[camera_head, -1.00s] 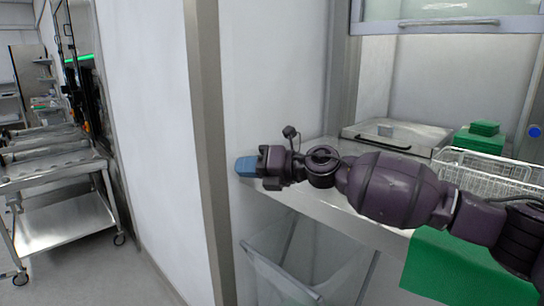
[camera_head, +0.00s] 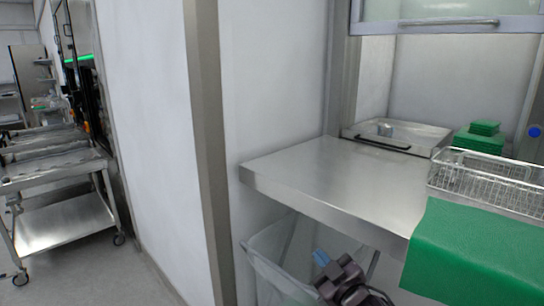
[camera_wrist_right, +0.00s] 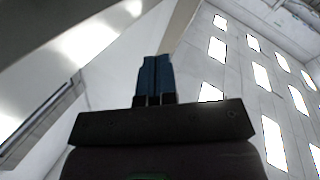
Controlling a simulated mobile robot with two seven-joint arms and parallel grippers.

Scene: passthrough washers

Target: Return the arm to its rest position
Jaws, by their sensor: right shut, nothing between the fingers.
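My right gripper (camera_head: 321,257), dark with blue fingertips, shows at the bottom of the head view, below the front edge of the steel table (camera_head: 300,175) and in front of the bin under it. In the right wrist view its blue fingers (camera_wrist_right: 155,78) are together with nothing between them. The rest of my right arm is mostly out of the frame. My left gripper is not in any view.
A wire basket (camera_head: 480,180) and a green cloth (camera_head: 465,245) lie on the table's right part. A tray (camera_head: 425,139) and green packs (camera_head: 479,140) are behind. A bin (camera_head: 275,250) stands below. A steel cart (camera_head: 60,215) stands left.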

